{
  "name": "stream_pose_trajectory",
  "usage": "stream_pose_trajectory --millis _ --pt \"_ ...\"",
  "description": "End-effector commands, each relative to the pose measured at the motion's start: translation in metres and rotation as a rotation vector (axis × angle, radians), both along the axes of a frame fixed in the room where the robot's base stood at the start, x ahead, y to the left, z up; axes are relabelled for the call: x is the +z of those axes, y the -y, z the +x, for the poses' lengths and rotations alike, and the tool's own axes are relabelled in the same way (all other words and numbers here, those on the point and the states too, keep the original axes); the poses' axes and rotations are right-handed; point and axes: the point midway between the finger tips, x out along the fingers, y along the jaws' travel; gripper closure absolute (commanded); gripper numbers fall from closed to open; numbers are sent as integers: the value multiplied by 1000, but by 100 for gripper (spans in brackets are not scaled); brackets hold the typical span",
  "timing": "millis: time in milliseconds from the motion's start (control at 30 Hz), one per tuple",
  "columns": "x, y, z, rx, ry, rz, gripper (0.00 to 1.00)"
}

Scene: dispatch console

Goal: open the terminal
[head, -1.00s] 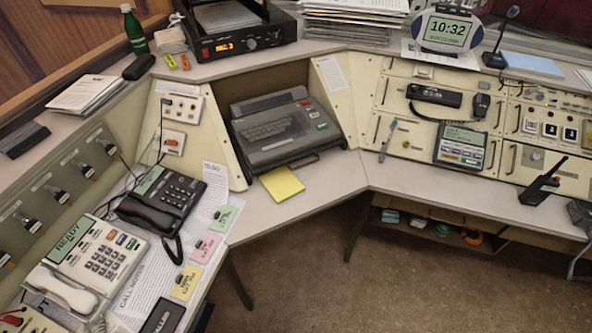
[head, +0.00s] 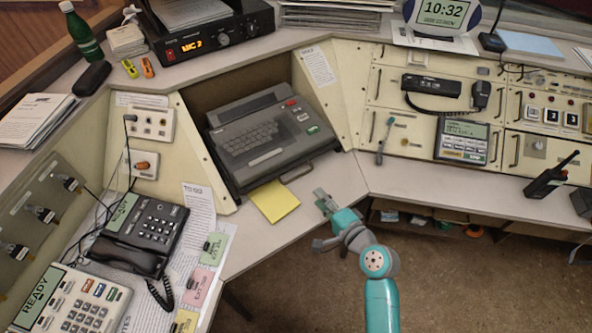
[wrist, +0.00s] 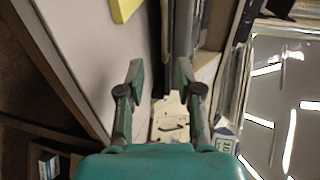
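The terminal (head: 262,138) is a dark grey keyboard unit with red and green keys at its right, set in the recess of the corner console. A thin metal handle (head: 297,175) sticks out at its front edge. My gripper (head: 322,199) is just in front and to the right of this handle, over or near the counter edge, and looks apart from it. In the wrist view my gripper (wrist: 160,78) has its two fingers spread with nothing between them. The wrist view does not clearly show the handle.
A yellow note (head: 274,201) lies on the counter (head: 232,238) left of my gripper; its edge also shows in the wrist view (wrist: 124,8). A black telephone (head: 140,236) stands at left. A cream panel (head: 398,145) with drawers and a handset rises at right. Open floor lies below.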

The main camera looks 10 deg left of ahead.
Motion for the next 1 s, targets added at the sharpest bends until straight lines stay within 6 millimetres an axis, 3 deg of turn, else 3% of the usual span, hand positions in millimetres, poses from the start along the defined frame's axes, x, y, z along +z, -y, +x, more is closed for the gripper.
stream_pose_trajectory --millis 267,700,1000 --pt "0 -17 19 14 -6 15 65" --pt "-15 -65 71 13 -4 14 65" --pt "-18 -75 82 12 -4 13 65"
